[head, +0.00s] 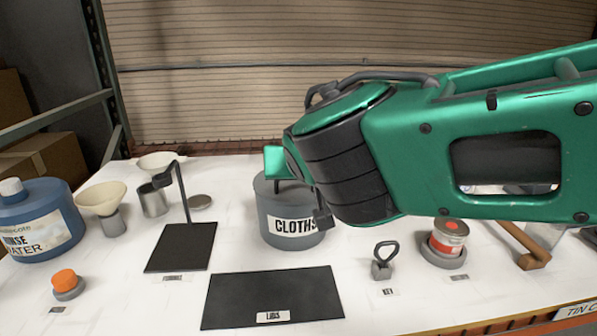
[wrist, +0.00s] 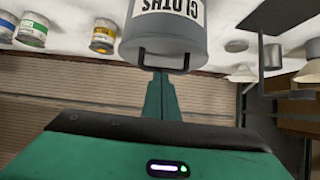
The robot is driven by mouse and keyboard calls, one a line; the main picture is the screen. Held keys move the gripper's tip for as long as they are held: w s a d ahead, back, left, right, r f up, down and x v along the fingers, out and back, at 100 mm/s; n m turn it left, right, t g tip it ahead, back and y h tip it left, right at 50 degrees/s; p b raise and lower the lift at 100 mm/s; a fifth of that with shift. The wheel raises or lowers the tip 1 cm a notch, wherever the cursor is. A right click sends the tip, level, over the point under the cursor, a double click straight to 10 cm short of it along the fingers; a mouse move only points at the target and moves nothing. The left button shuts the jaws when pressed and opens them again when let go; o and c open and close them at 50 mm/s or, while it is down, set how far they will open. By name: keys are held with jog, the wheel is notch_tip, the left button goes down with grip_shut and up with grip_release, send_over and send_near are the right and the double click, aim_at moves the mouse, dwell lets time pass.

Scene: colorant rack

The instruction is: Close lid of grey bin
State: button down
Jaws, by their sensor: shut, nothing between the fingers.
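The grey bin (head: 275,225) labelled CLOTHS stands upright on the white table, partly behind my arm in the head view. It also shows upside down at the top of the wrist view (wrist: 175,45). A dark handle (wrist: 163,68) stands at its top. My gripper's green fingers (wrist: 158,78) are shut and empty, with their tips at or very close to this handle. In the head view my gripper (head: 274,163) shows just above the bin's top. My arm hides the bin's right upper part. The lid seems to lie on the bin, but I cannot tell whether it is fully down.
A black LIDS mat (head: 272,290) lies in front of the bin. A black stand (head: 180,248), a metal cup (head: 153,200) and funnel (head: 102,199) are to the left. A ring-handled key (head: 382,262) and red-labelled tin (head: 448,238) are to the right.

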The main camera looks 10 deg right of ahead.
notch_tip(320, 180, up, 2)
jog(key=shift+w+d+r, duration=0.1)
jog(key=shift+s+r, duration=0.25)
jog(key=s+f, duration=0.5)
jog(key=s, duration=0.2)
jog(key=s+d+f+m+g+h, duration=0.1)
jog(key=s+d+f+g, duration=0.1)
jog(key=d, duration=0.6)
jog(key=s+d+f+m+g+h, duration=0.1)
jog(key=s+d+f+m+g, duration=0.1)
jog(key=d, duration=0.7)
jog(key=s+d+f+m+g, duration=0.1)
jog(key=s+d+f+g, duration=0.2)
jog(key=d+f, duration=0.3)
jog(key=shift+d+f+g+h, duration=0.1)
jog(key=shift+d+g+h, duration=0.4)
jog(key=shift+d, duration=1.2)
jog(key=s+d+f+g+y, duration=0.1)
jog(key=s+d+y, duration=0.1)
jog(key=s, duration=0.3)
jog(key=s+d+f+m+g+y, duration=0.1)
jog(key=s+d+f+g, duration=0.1)
jog(key=s, duration=0.3)
jog(key=shift+s+d+f+m+y, duration=0.25)
jog(key=shift+s+d+m+y, duration=0.05)
jog(key=shift+s+d+y, duration=0.1)
